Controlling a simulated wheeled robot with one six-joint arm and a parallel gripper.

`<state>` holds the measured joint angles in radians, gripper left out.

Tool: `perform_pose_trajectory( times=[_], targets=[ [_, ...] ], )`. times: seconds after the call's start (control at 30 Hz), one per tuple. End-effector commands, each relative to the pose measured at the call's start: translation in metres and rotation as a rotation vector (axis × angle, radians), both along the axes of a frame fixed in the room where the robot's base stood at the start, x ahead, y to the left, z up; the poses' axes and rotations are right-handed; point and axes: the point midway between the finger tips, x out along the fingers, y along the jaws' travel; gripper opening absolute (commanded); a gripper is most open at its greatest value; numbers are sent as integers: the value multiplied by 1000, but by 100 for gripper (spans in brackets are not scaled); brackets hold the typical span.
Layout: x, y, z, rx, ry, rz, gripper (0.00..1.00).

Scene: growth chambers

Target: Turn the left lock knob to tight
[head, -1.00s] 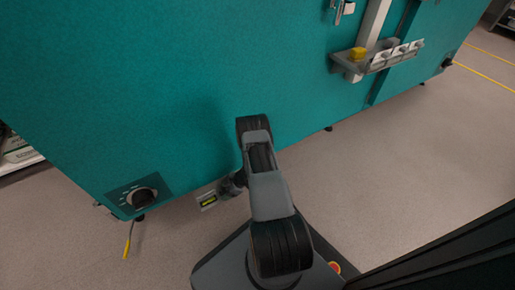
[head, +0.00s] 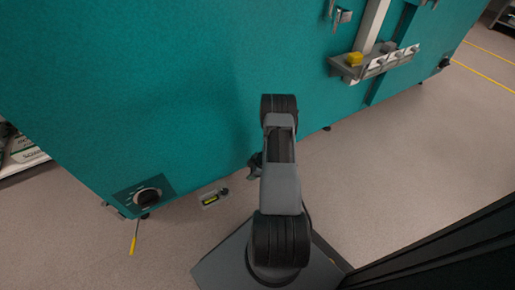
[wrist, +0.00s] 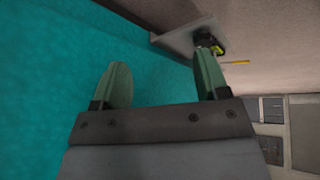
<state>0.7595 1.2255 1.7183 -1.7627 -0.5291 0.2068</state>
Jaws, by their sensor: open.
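The left lock knob (head: 148,197) is a round black knob on a dark plate with white marks, low on the left end of the teal chamber. Its exact setting is too small to read. In the wrist view a plate with a dark knob shape (wrist: 208,42) shows beyond the right finger, partly hidden by it. My gripper (wrist: 160,70) has its two green fingers apart with nothing between them, close to the teal wall. In the head view my gripper (head: 256,166) is partly hidden by my arm, to the right of the knob and apart from it.
A grey shelf (head: 375,66) with a yellow item juts from the wall. Another dark knob (head: 446,62) is far right. The floor right is clear.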

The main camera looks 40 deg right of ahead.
Motion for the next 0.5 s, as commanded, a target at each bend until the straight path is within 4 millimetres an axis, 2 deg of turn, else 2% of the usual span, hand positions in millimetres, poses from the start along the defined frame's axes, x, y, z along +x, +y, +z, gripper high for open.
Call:
perform_pose_trajectory(
  times=[0.1,0.23,0.5],
  targets=[
    [2,-21,13,-118,54,-139,68],
    [0,-38,35,-223,116,-279,68],
    [-12,-50,89,-362,238,-517,68]
  ],
)
